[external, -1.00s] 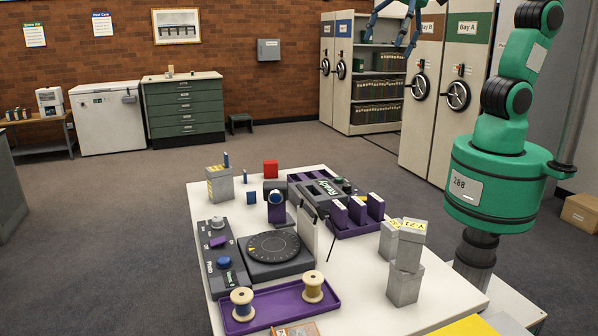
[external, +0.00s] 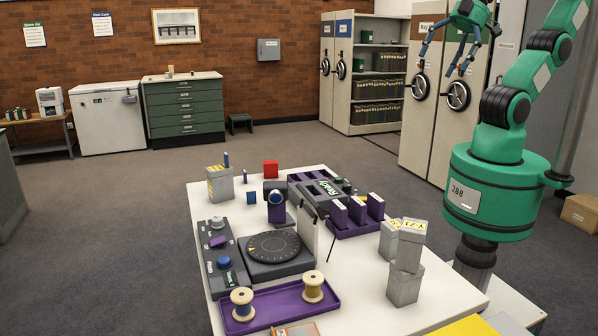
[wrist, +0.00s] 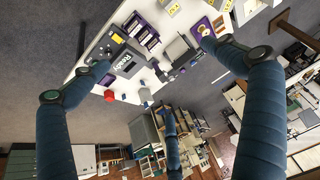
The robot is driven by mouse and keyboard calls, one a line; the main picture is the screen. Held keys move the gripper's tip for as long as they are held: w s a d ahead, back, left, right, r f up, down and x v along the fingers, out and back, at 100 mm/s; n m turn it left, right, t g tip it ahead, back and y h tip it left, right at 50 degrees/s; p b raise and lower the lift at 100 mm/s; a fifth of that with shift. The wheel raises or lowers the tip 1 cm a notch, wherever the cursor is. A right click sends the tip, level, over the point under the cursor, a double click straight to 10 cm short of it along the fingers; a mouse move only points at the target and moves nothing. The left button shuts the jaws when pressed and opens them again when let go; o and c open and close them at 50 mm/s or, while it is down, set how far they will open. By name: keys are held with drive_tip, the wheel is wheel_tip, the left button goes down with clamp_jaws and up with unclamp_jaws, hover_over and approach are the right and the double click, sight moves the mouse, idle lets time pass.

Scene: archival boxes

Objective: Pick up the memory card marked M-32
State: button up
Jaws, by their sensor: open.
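No marking M-32 can be read in either view, so I cannot tell which thing is the memory card. Three upright purple pieces with pale faces (external: 358,210) stand in a purple rack on the table's right half; the rack also shows in the wrist view (wrist: 147,37). Small blue pieces (external: 251,197) stand near the grey box at the table's back left. My gripper (external: 447,58) is open and empty, high above the floor beyond the table's right side. Its spread fingers also show in the wrist view (wrist: 158,72).
The white table (external: 352,275) carries a grey device reading Ready (external: 322,188), a dark dial (external: 273,246), a purple tray (external: 278,310) with two spools, a red block (external: 271,168) and stacked grey boxes (external: 405,285) at right. Tall shelving (external: 425,100) stands behind my gripper.

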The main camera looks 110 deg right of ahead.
drive_tip(key=c, duration=1.6)
drive_tip(key=shift+o, duration=0.2)
drive_tip(key=shift+w+r, duration=0.1)
drive_tip(key=shift+w, duration=0.05)
drive_tip(key=w+d+f+p, duration=0.15)
drive_tip(key=w+d, duration=0.25)
drive_tip(key=w, duration=0.6)
drive_tip(key=w+d+f, duration=0.2)
drive_tip(key=w+d, duration=0.2)
drive_tip(key=w, duration=0.6)
drive_tip(key=w+d+f+p, duration=0.15)
drive_tip(key=w+d, duration=0.25)
drive_tip(key=w, duration=0.6)
drive_tip(key=w+d+f, duration=1)
drive_tip(key=f, duration=0.2)
drive_tip(key=w+d+f, duration=0.2)
drive_tip(key=d+f, duration=0.5)
drive_tip(key=f, duration=0.2)
drive_tip(key=w+d+f+g+p, duration=0.1)
drive_tip(key=w+d+f, duration=0.1)
drive_tip(key=d+f, duration=0.5)
wheel_tip(320, 180, down, 3)
drive_tip(key=shift+r+m, duration=0.1)
drive_tip(key=shift+m, duration=0.2)
